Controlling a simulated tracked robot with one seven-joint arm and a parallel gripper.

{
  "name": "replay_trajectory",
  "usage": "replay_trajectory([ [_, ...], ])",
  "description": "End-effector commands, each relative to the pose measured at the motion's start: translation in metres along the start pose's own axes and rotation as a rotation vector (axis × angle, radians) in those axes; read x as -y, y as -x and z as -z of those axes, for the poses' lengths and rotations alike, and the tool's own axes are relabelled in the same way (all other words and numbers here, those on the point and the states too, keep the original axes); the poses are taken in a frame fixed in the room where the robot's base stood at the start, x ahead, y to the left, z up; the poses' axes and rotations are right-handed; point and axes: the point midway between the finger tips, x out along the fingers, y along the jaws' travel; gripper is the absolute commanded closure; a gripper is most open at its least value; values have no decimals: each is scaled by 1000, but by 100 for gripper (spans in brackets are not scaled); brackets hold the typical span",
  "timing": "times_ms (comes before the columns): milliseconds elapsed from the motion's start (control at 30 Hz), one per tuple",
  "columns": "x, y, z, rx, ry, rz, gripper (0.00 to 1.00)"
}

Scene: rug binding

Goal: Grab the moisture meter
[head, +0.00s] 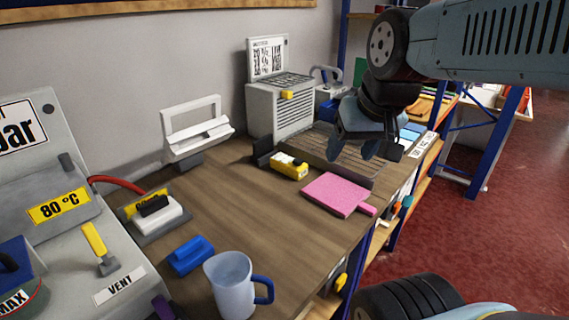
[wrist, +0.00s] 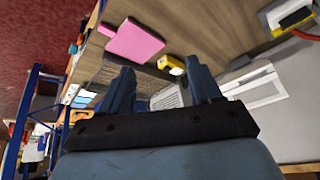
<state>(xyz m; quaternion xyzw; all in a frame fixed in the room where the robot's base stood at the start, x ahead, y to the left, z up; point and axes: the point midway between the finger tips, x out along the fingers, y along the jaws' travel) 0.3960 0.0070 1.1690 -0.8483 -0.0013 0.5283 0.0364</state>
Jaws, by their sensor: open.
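A small yellow device with a dark end and a pale face, which looks like the moisture meter (head: 289,166), lies on the wooden bench, in front of the grey vented box. It also shows in the wrist view (wrist: 172,65), beyond and between my fingers. My gripper (head: 380,151) is open and empty. It hangs above the bench, to the right of the yellow device and apart from it. In the wrist view my gripper (wrist: 160,70) shows two dark fingers spread wide.
A pink paddle-like board (head: 338,194) lies just right of the device. A black block (head: 262,152) stands left of it. A grey vented box (head: 280,108) stands behind. A mug (head: 232,285) and a blue block (head: 190,256) are nearer. The bench's middle is clear.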

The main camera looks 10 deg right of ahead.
Motion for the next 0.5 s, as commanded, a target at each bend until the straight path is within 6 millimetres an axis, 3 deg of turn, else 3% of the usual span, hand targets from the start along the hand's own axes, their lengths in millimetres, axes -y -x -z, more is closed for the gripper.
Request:
replay_trajectory([
  [267,36,-48,14,200,-343,194,10],
  [500,56,-89,39,370,-716,367,8],
])
